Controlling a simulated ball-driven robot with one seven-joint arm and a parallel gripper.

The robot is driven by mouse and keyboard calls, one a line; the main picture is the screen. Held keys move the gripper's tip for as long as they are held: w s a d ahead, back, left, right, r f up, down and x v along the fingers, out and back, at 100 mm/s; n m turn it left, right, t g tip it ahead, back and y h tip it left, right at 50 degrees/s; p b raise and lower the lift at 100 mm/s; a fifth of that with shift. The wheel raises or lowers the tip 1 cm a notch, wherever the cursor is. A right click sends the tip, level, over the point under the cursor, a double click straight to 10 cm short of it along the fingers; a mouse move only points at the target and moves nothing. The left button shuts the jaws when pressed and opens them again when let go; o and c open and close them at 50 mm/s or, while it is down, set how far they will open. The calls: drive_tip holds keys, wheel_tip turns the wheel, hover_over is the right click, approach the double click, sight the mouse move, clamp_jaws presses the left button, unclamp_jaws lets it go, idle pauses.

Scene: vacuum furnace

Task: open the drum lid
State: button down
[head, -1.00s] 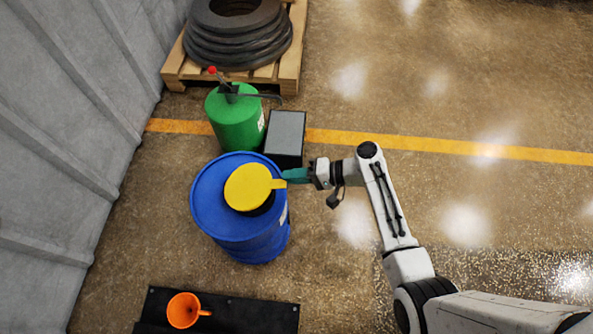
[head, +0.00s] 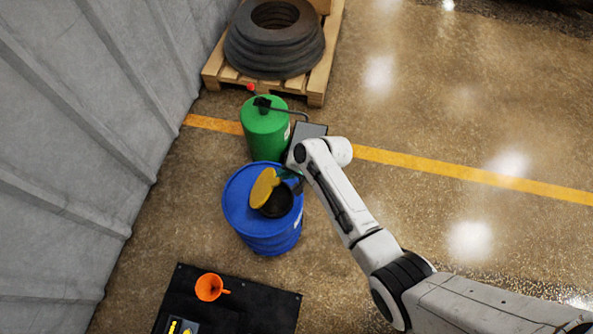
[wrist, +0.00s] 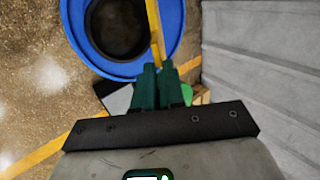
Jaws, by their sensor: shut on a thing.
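The blue drum (head: 265,235) stands upright on the floor, and its rim also shows in the wrist view (wrist: 100,66). Its yellow lid (head: 263,187) is tilted up on the left side of a dark round opening (head: 279,203) in the drum top. In the wrist view the lid (wrist: 154,25) is seen almost edge-on, right of the dark opening (wrist: 118,25). My gripper (wrist: 158,67) has its green fingers shut on the lid's tab. In the head view my arm hides most of the gripper.
A green canister (head: 264,128) with a red-tipped lever stands just behind the drum, beside a partly hidden grey-topped box (head: 311,130). A pallet (head: 316,92) holds dark rings. An orange funnel (head: 209,287) sits on a black mat (head: 258,308) in front. A grey wall (head: 70,130) runs along the left.

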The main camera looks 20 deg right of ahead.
drive_tip(key=w+a+r, duration=0.1)
drive_tip(key=w+a+g+h, duration=0.1)
drive_tip(key=w+a+r+h, duration=0.1)
drive_tip(key=a, duration=0.1)
drive_tip(key=shift+a+r+g, duration=0.1)
drive_tip(key=shift+r+g, duration=0.2)
drive_tip(key=w+a+g+h+b, duration=0.2)
drive_tip(key=w+a+h+b, duration=0.2)
drive_tip(key=a+b, duration=0.5)
drive_tip(key=shift+w+r+g+b, duration=0.4)
drive_tip(key=shift+w+b, duration=0.15)
drive_tip(key=shift+w, duration=0.65)
drive_tip(key=c, duration=1.2)
unclamp_jaws()
drive_tip(key=shift+w, duration=0.1)
